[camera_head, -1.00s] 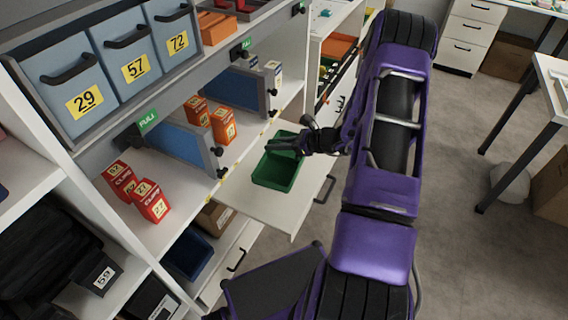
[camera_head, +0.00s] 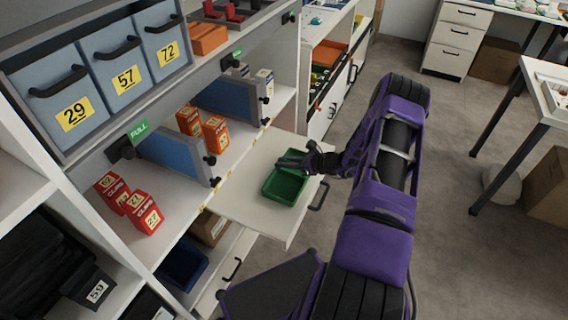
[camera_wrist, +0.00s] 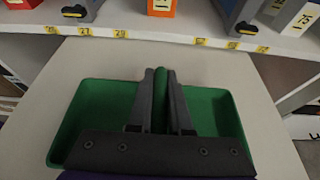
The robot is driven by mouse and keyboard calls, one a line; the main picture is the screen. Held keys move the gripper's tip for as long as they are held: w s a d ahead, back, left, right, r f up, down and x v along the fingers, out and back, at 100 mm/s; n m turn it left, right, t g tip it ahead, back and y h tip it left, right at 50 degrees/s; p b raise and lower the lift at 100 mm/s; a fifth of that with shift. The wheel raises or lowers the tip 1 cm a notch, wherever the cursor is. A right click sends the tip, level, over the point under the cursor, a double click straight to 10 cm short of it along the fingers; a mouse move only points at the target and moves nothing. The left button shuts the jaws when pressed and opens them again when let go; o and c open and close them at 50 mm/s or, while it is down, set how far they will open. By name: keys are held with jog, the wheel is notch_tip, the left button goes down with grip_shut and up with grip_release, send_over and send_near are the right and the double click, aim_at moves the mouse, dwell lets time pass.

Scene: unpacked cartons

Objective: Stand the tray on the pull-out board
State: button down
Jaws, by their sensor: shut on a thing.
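The green tray (camera_head: 284,187) is an open, shallow box. It is upright at the white pull-out board (camera_head: 247,213), over its right part; I cannot tell whether it touches the board. The tray's near side is hidden behind my gripper body there.
Behind the board is a shelf with orange boxes (camera_head: 215,134), red boxes (camera_head: 147,212) and blue panels (camera_head: 173,153). Blue numbered bins (camera_head: 66,100) are above. A black handle (camera_head: 319,195) is on the board's front edge. Bare board lies left of the tray.

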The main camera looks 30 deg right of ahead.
jog(key=shift+f, duration=0.1)
jog(key=shift+f, duration=0.15)
jog(key=c, duration=0.8)
grip_release()
jog(key=shift+c, duration=0.2)
jog(key=shift+r, duration=0.3)
jog(key=v, duration=1.2)
jog(key=shift+f, duration=0.2)
